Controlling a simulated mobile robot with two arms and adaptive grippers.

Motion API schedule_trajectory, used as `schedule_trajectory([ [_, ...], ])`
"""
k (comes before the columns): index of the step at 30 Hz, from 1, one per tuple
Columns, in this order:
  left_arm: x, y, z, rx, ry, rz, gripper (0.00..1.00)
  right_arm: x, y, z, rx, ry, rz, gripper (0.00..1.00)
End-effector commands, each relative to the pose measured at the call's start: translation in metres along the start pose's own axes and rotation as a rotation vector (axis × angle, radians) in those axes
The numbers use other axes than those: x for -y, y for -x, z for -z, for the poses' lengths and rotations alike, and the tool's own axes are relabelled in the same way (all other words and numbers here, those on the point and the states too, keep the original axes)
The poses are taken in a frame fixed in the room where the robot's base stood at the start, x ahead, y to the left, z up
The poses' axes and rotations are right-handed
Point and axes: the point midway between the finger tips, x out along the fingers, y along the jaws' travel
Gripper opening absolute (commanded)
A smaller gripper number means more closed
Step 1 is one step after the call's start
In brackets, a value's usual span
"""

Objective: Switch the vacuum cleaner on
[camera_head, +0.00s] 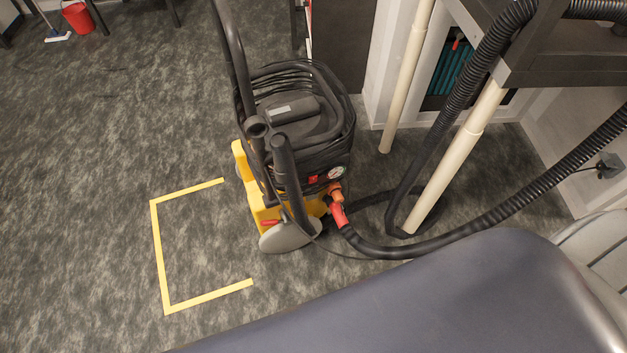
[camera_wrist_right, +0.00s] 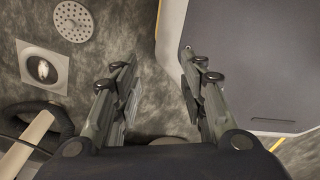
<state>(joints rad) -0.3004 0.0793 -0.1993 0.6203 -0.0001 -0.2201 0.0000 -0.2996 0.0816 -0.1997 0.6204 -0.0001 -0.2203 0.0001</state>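The vacuum cleaner (camera_head: 300,115) stands upright on the carpet in the head view, with a black top wrapped in dark cable and a yellow base (camera_head: 243,170). Low on its front are a small red part that looks like a switch (camera_head: 313,180) and a round dial (camera_head: 337,172). I cannot tell the switch's position. A red-orange connector (camera_head: 338,212) joins a black hose to its front. My right gripper (camera_wrist_right: 158,72) shows in the right wrist view, open and empty, its fingers apart. Neither gripper shows in the head view, so their distance from the vacuum cleaner is unclear.
A black ribbed hose (camera_head: 480,217) runs right past a beige pole (camera_head: 455,160). A dark padded surface (camera_head: 430,300) fills the lower right. A yellow floor outline (camera_head: 157,240) lies left of the vacuum cleaner; the floor there is clear. A red bucket (camera_head: 78,17) stands far left.

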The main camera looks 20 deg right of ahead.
Motion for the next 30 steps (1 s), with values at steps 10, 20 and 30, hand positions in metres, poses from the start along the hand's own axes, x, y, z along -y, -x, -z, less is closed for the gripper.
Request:
schedule_trajectory([
  [10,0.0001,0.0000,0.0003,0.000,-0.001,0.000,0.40,0.0000,0.0000,-0.0002,0.000,0.000,0.000,0.00],
  [20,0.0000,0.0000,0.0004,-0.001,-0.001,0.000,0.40,0.0002,0.0000,-0.0003,0.000,0.000,0.000,0.00],
  [30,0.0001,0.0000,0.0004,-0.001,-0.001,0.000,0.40,0.0006,0.0000,-0.0004,0.000,0.000,0.001,0.00],
])
